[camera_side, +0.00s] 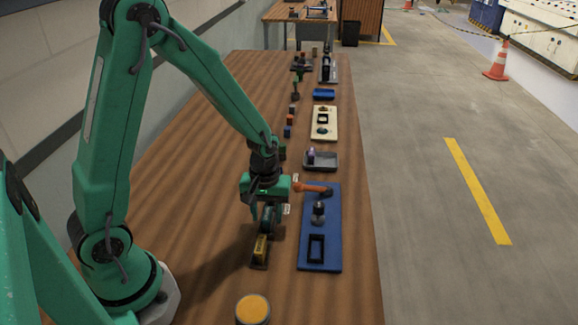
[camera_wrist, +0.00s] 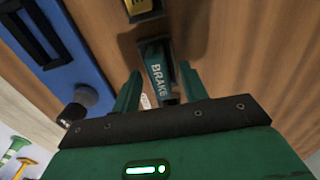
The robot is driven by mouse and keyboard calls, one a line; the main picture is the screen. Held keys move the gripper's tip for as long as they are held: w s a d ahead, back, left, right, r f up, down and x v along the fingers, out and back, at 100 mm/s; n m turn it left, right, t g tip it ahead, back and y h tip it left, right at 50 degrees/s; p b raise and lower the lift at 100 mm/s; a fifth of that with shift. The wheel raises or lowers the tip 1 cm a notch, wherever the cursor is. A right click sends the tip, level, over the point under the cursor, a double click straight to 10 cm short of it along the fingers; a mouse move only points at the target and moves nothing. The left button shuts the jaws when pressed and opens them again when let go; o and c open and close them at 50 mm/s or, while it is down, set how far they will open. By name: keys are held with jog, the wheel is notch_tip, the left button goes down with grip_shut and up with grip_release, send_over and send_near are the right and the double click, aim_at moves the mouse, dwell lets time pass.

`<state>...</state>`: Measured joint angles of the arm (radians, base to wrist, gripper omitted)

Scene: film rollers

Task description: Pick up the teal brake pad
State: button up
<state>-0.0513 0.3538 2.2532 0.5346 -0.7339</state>
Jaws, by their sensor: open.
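The teal brake pad (camera_wrist: 157,72), a block with white BRAKE lettering, shows in the wrist view. It sits in a dark holder on the wooden table. My gripper (camera_wrist: 161,78) is open, with one green finger on each side of the pad. I cannot tell whether either finger touches it. In the side view my gripper (camera_side: 267,212) is low over the table, left of the blue board, and largely hides the pad.
A yellow-labelled block (camera_side: 260,249) stands just in front of the gripper; it also shows in the wrist view (camera_wrist: 138,7). The blue board (camera_side: 333,225) to the right bears a black frame (camera_side: 316,248) and a dark knob (camera_side: 318,209). A yellow-topped round button (camera_side: 252,309) is nearest the camera.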

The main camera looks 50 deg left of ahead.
aim_at(268, 215)
grip_shut()
jog(key=shift+r, duration=0.15)
jog(key=shift+r, duration=0.75)
jog(key=r, duration=0.3)
jog(key=shift+s+d, duration=0.1)
jog(key=shift+d, duration=0.25)
jog(key=s+d+r, duration=0.5)
jog(key=d+r, duration=0.1)
jog(key=d, duration=0.3)
jog(key=shift+s+d+r, duration=0.15)
jog(key=shift+d, duration=0.2)
